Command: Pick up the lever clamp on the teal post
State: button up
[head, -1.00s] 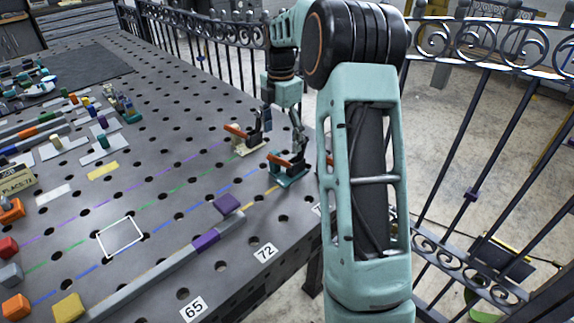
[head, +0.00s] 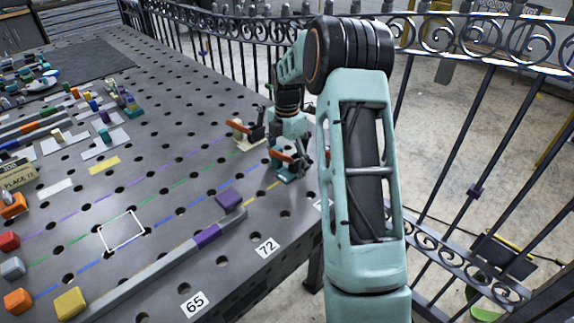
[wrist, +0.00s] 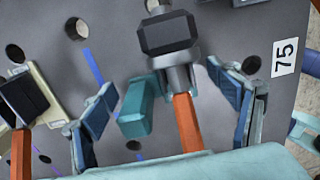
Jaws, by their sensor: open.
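The lever clamp on the teal post (head: 290,172) stands near the right edge of the table, with an orange lever. In the wrist view its teal part (wrist: 135,108), orange lever (wrist: 187,122) and black block (wrist: 168,34) show between my fingers. My gripper (wrist: 168,105) is open over the clamp, one finger on each side, and no grip shows. In the head view my gripper (head: 292,138) is just above and behind the clamp, its fingers partly hidden. A similar clamp on a cream post (head: 248,144) stands to the left; it also shows at the wrist view's left edge (wrist: 40,88).
The perforated grey table (head: 180,215) has a white square outline (head: 122,231) and coloured lines. A grey rail with purple blocks (head: 207,235) lies in front. Several blocks lie at left. A metal fence (head: 475,190) runs beyond the right table edge.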

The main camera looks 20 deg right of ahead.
jog(key=shift+f, duration=0.1)
jog(key=shift+s, duration=0.1)
grip_shut()
dwell(0.6)
